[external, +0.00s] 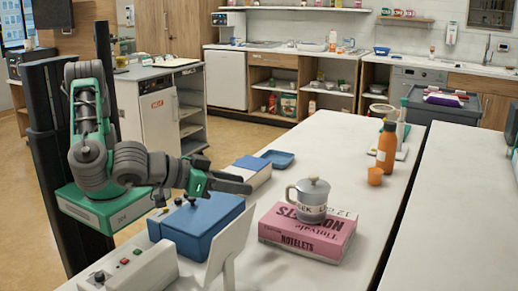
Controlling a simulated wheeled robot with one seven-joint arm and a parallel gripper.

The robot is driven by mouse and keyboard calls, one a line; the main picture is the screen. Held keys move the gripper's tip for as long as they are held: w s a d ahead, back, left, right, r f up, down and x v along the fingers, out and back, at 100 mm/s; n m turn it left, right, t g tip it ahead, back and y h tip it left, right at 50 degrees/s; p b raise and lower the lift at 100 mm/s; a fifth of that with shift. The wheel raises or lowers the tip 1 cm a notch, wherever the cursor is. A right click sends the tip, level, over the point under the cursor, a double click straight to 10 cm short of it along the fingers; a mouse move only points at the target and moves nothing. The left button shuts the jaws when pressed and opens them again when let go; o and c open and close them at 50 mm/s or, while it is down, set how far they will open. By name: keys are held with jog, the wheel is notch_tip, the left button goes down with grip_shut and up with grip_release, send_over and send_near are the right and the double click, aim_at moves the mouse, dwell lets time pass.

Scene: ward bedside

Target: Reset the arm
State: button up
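My green and grey arm reaches out low over the near left part of the white table (300,150). My gripper (247,186) points to the right, above a blue box (198,225) and left of a grey lidded mug (312,206). The fingers look dark and are seen from the side, so I cannot tell whether they are open or shut. No held object shows at the fingertips. The mug stands upright on a pink notelets box (308,236), apart from my gripper.
A blue-topped white box (252,170) and a blue tray (278,159) lie behind my gripper. A white device (135,270) sits at the near left. The table's middle is clear.

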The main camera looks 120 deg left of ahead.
jog(key=s+a+m+h, duration=0.1)
jog(key=a, duration=0.1)
jog(key=s+a+m+g+h+p, duration=0.1)
jog(key=a+h, duration=0.1)
jog(key=s+a+r+m+h+p, duration=0.1)
jog(key=s+a, duration=0.1)
jog(key=shift+a+g, duration=0.2)
jog(key=shift+g, duration=0.1)
jog(key=s+h, duration=0.1)
jog(key=s+m+p, duration=0.1)
jog(key=s, duration=0.1)
jog(key=s+a+m+h, duration=0.1)
jog(key=s, duration=0.1)
jog(key=shift+a+f+g+h, duration=0.1)
jog(key=shift+f+g+h, duration=0.1)
jog(key=shift+g+h, duration=0.15)
jog(key=s+d+f+m+g+h+p, duration=0.1)
jog(key=s+d+f+m+h+p, duration=0.1)
jog(key=s, duration=1.2)
jog(key=d+m+h, duration=0.1)
jog(key=m+h, duration=0.1)
jog(key=m, duration=0.1)
jog(key=shift+s+d+f+g, duration=0.15)
jog(key=shift+s+d+g, duration=0.05)
jog(key=shift+s+g, duration=0.15)
